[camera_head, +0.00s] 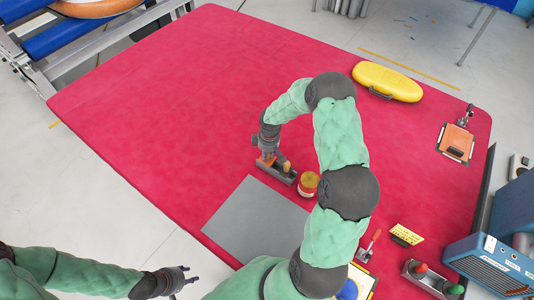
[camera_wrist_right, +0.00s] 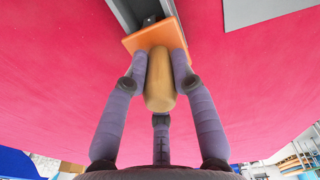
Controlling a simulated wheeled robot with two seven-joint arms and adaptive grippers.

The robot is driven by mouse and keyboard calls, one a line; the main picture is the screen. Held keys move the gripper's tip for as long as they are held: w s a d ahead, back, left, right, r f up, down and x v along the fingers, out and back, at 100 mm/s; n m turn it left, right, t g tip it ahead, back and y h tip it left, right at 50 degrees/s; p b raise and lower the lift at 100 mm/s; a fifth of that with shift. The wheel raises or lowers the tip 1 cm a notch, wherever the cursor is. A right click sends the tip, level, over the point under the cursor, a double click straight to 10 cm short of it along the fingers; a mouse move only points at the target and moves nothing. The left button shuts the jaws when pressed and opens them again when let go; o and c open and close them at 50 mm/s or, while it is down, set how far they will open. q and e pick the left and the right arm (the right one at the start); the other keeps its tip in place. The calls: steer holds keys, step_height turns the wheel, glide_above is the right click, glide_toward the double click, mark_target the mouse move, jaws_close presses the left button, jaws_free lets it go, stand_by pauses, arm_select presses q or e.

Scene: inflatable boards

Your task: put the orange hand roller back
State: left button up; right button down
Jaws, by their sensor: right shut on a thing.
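The orange hand roller has a wooden handle and an orange plate (camera_wrist_right: 160,38). My right gripper (camera_head: 266,148) is shut on its wooden handle (camera_wrist_right: 160,82), with fingers on both sides of it in the wrist view. The orange part also shows just below the fingers in the head view (camera_head: 264,161). A long narrow grey holder (camera_head: 278,173) lies directly at the roller; the wrist view shows its grey channel (camera_wrist_right: 128,14) beyond the orange plate. I cannot tell whether the roller touches it. A wooden knob (camera_head: 286,166) stands at the holder. My left gripper (camera_head: 186,281) is open and empty, off the red table.
A red-and-yellow jar (camera_head: 308,184) stands right beside the holder. A grey mat (camera_head: 250,222) lies in front. The red table (camera_head: 170,110) is clear at left.

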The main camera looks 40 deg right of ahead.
steer(key=shift+f+b, duration=0.6)
steer(key=shift+f, duration=0.05)
stand_by(0.8)
steer(key=shift+c, duration=2.3)
jaws_free()
steer(key=shift+r, duration=0.15)
steer(key=shift+r+p, duration=1.1)
steer(key=shift+r, duration=0.3)
steer(key=shift+r+p, duration=1.15)
steer(key=shift+r, duration=0.6)
steer(key=shift+f, duration=0.1)
